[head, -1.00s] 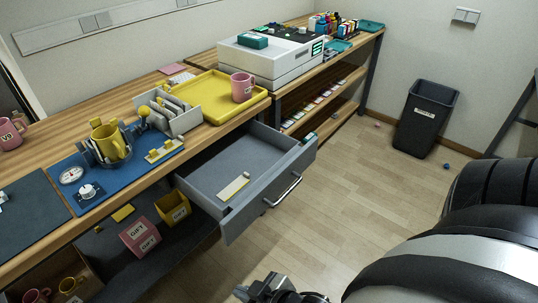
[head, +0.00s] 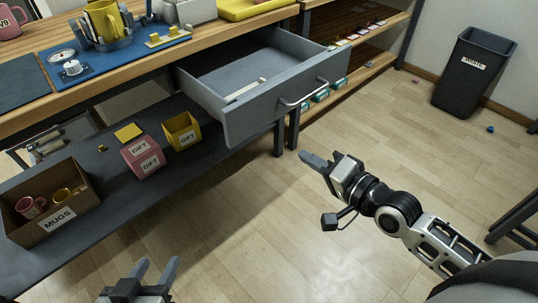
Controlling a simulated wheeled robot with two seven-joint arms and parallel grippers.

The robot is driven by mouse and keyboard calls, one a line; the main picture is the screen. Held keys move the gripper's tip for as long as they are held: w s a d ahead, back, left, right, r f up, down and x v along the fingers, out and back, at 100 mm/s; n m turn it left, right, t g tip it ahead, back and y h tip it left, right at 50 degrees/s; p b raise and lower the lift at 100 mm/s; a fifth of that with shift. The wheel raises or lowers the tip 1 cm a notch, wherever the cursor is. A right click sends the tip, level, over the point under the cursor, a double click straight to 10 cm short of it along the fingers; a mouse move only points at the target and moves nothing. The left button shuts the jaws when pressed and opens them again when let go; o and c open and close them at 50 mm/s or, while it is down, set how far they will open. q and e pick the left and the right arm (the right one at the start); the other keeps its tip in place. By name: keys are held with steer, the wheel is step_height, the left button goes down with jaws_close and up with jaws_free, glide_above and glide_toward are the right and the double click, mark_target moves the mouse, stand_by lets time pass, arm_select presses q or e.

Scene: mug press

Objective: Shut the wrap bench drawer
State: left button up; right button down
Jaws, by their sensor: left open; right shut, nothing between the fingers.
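The grey wrap bench drawer (head: 262,108) is pulled out from under the wooden bench top. A pale strip lies inside it, and a metal bar handle (head: 304,95) is on its front. My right gripper (head: 318,160) is shut and empty, to the right of and below the drawer front, apart from the handle. My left gripper (head: 154,270) is open and empty at the bottom of the view, well below the drawer over the floor.
A lower shelf holds gift boxes (head: 143,157) and a mugs carton (head: 52,198). A black bin (head: 470,72) stands at the right. Floor before the drawer is clear.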

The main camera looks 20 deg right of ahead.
steer(key=w+d+f+m+t+y+b, duration=0.1)
steer(key=w+f+m+b, duration=0.1)
steer(key=m+b, duration=0.15)
steer(key=b, duration=0.4)
glide_toward(258, 115)
steer(key=shift+m, duration=0.25)
steer(key=x, duration=0.6)
steer(key=shift+f, duration=0.2)
steer(key=shift+w+a, duration=0.15)
steer(key=shift+w, duration=0.25)
arm_select(q)
steer(key=d+f, duration=0.1)
steer(key=d+f+t+h, duration=0.1)
steer(key=shift+s+d+f+h, duration=0.2)
steer(key=shift+f+h, duration=0.1)
steer(key=shift+f, duration=0.1)
steer(key=shift+r, duration=0.1)
